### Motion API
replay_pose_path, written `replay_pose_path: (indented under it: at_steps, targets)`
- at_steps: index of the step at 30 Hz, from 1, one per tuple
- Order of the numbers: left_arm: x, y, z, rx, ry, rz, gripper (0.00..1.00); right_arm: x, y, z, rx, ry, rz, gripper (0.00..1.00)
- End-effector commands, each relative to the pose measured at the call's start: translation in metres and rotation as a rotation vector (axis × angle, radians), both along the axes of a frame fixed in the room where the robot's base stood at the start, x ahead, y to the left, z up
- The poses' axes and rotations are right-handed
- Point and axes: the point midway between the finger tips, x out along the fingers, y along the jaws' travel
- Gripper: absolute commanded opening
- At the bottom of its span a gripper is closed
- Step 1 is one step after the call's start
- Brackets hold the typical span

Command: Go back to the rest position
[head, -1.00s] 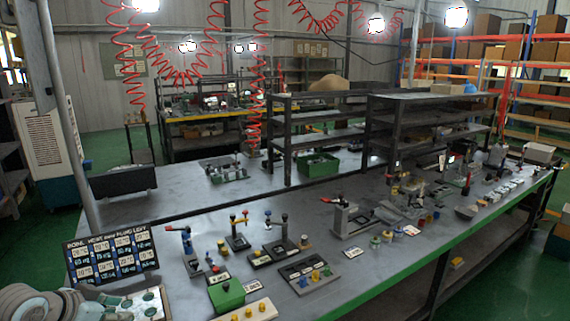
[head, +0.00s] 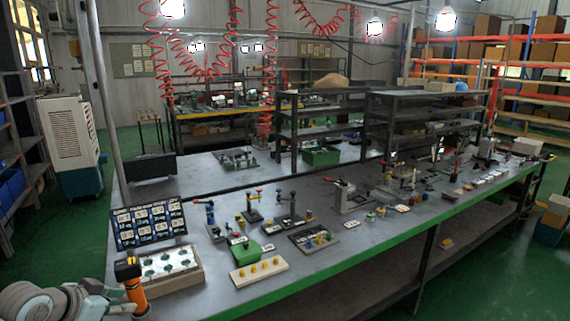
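My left arm comes in at the bottom left corner of the head view, with my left gripper (head: 118,307) low at the near left end of the workbench (head: 330,272). The fingers are small, dark and partly cut off, so I cannot tell if they are open or shut. An upright orange and black object (head: 133,285) stands right by the gripper. I cannot tell whether they touch. My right gripper is not in view.
Valve blocks and shelves stand further right. Green floor (head: 480,290) is clear in front.

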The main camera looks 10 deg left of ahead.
Motion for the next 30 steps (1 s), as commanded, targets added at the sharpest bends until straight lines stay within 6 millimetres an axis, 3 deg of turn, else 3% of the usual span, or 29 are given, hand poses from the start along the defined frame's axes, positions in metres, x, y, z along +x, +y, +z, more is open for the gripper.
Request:
replay_pose_path:
  at_steps: [8,14,17,20,22,26,30]
  targets:
    - [0.019,0.050,0.001,0.065,-0.103,0.116,0.29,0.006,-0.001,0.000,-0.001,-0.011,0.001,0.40]
    - [0.022,0.094,-0.043,0.105,-0.148,0.239,0.29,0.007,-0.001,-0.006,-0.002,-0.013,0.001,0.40]
    - [0.015,0.111,-0.082,0.124,-0.142,0.294,0.29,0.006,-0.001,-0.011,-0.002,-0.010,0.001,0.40]
    - [-0.001,0.124,-0.135,0.146,-0.115,0.342,0.29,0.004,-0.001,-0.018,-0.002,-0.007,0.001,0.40]
    - [-0.018,0.128,-0.181,0.161,-0.081,0.372,0.29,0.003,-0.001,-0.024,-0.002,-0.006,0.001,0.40]
    - [-0.061,0.120,-0.272,0.183,0.006,0.402,0.29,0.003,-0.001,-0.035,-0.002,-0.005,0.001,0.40]
    - [-0.117,0.092,-0.361,0.194,0.117,0.401,0.29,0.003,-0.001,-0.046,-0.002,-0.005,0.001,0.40]
